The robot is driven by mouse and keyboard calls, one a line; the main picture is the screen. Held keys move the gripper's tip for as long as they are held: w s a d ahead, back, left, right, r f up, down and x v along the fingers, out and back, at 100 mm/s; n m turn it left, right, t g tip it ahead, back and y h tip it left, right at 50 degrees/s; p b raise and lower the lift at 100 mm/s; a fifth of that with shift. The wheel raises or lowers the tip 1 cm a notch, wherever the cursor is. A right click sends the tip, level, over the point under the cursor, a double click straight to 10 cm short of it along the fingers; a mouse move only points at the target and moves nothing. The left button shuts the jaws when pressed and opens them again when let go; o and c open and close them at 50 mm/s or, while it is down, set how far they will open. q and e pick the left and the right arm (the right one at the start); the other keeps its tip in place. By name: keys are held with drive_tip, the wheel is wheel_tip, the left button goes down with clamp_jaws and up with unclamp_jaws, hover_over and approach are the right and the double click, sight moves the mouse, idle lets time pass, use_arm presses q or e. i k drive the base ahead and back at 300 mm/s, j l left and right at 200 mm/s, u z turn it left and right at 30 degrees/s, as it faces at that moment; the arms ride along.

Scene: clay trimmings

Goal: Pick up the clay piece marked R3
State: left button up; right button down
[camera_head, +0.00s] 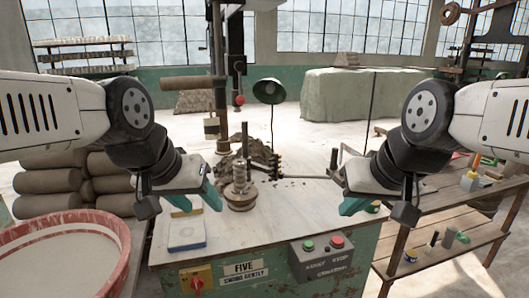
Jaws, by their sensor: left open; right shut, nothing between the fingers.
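Dark brown clay pieces (229,169) lie in a loose heap on the white-topped table (270,222), around the foot of the upright post. I cannot make out an R3 mark on any of them. My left gripper (207,197) has teal fingers and is open above the table's left part, in front of the clay and apart from it. My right gripper (353,206) is shut and empty above the table's right edge, away from the clay. Some of the clay is hidden behind the metal spindle.
A metal spindle (239,186) stands mid-table, and a green lamp (269,92) behind it. A blue-and-white block (186,232) lies at the front left, a button box (322,257) at the front edge. A red-rimmed tub (118,228) stands left, a wooden bench (450,205) right.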

sight(240, 166)
drive_tip(key=i+l+u, duration=0.1)
drive_tip(key=i, duration=0.25)
drive_tip(key=i+l+u, duration=0.1)
drive_tip(key=i+l, duration=0.2)
drive_tip(key=l+u, duration=0.1)
drive_tip(key=u, duration=1.35)
